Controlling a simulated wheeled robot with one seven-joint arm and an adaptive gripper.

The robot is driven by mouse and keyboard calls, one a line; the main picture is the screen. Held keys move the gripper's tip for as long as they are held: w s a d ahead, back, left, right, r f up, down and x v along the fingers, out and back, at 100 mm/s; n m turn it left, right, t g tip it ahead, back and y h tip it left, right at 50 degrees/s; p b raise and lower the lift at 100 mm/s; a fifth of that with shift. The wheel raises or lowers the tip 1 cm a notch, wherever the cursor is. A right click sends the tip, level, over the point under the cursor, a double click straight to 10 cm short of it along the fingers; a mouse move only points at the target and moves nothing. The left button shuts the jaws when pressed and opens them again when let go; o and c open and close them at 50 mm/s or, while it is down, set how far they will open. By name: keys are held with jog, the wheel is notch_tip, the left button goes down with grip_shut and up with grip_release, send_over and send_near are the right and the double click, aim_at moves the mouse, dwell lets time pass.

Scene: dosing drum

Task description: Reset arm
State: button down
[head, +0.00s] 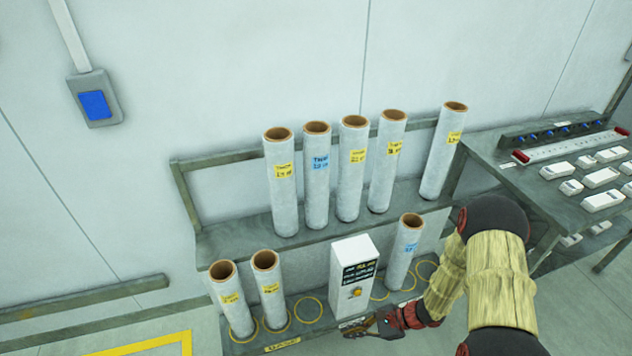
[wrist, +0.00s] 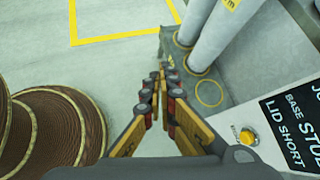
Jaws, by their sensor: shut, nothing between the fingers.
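My arm reaches in from the lower right of the head view. My gripper (head: 362,326) is low in front of the lower shelf, just below the white control box (head: 353,270). In the wrist view my gripper (wrist: 163,78) has its fingers close together with nothing between them. The box shows a black label and an orange button (wrist: 248,137) at the right of the wrist view. The gripper is apart from the tubes, as far as the views show.
Several tubes stand on the upper shelf (head: 240,232). Two tubes (head: 232,300) stand left of the box, and one tube (head: 405,250) stands right of it. A bench (head: 500,185) with devices is at the right. Brown ringed rolls (wrist: 55,135) are left in the wrist view.

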jog(key=s+d+r+n+t+h, duration=0.1)
jog(key=s+r+n, duration=0.4)
jog(key=r, duration=1)
jog(key=s+d+r+n+t+h, duration=0.2)
jog(key=s+d+r+n+h, duration=0.2)
jog(key=r, duration=1.2)
jog(key=s+d+r+n+t+h, duration=0.1)
jog(key=s+d+r+n+h, duration=0.2)
jog(key=r, duration=1.3)
jog(key=s+n+h, duration=0.2)
jog(key=s+n, duration=0.2)
jog(key=shift+n+t, duration=0.3)
jog(key=shift+t, duration=0.1)
